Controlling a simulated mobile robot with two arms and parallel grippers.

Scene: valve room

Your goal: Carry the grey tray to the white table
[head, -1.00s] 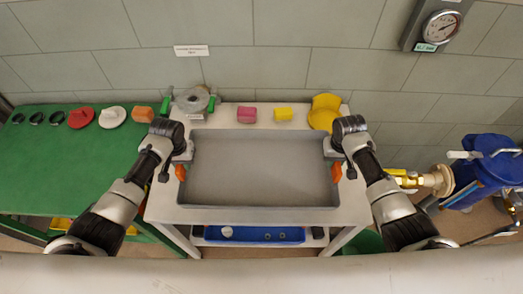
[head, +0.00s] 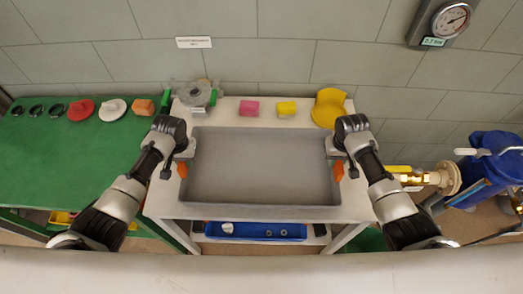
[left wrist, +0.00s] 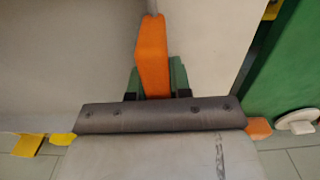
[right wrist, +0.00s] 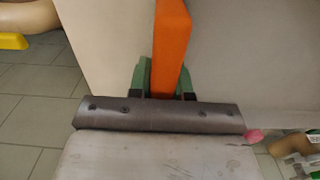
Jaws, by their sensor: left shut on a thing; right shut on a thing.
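The grey tray (head: 262,172) is a wide, shallow, empty box. In the head view it covers most of the white table's top (head: 228,107). I cannot tell whether it touches the table or hangs just above it. My left gripper (head: 184,160) is shut on the tray's left orange handle (head: 182,170). The left wrist view shows that handle (left wrist: 152,55) between green fingers. My right gripper (head: 336,160) is shut on the right orange handle (head: 339,170), which also shows in the right wrist view (right wrist: 172,45).
A pink block (head: 249,108), a yellow block (head: 286,108), a yellow piece (head: 329,107) and a grey round part (head: 194,95) stand along the table's back. A green table (head: 70,165) adjoins left. A blue bin (head: 255,231) sits below. Blue equipment (head: 495,165) stands right.

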